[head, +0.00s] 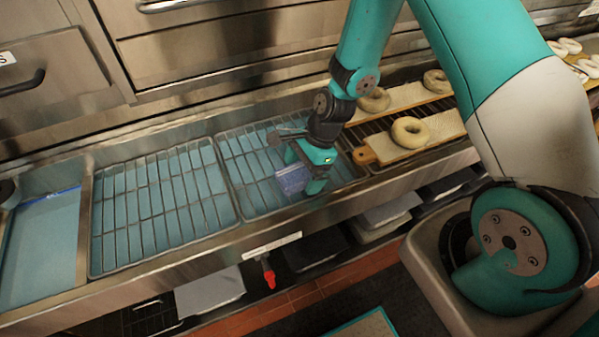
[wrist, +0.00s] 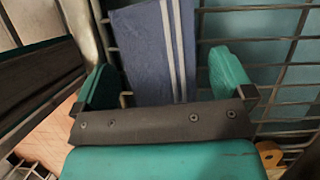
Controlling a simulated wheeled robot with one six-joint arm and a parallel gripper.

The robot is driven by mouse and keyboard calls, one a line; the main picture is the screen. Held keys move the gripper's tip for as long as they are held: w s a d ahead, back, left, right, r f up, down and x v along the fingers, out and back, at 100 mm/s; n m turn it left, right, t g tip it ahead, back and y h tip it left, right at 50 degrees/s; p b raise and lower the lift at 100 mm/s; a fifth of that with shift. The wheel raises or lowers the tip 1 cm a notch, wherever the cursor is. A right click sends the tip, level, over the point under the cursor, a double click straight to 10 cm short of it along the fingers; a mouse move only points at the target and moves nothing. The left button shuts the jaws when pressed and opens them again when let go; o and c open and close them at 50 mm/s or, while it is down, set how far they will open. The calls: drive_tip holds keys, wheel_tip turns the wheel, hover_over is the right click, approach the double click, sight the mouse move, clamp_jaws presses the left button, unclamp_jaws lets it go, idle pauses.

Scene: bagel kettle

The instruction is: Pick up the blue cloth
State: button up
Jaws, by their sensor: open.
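The blue cloth (wrist: 140,45) has pale stripes along its right side in the wrist view. It lies over the metal rack bars, between the fingers of my gripper (wrist: 165,80). I cannot tell whether the fingers touch the cloth. Part of the cloth is hidden by the gripper's palm.
Wire racks (head: 160,205) sit over the blue water of a long steel sink. A wooden board (head: 415,138) with a bagel (head: 410,132) lies on the right. A red valve handle (head: 269,277) hangs below the front edge. A drawer front (head: 45,85) stands behind at left.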

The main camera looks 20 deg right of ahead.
sight(303, 170)
drive_tip(key=c, duration=1)
wheel_tip(303, 170, up, 20)
drive_tip(key=shift+r+b, duration=0.1)
drive_tip(key=shift+b, duration=0.85)
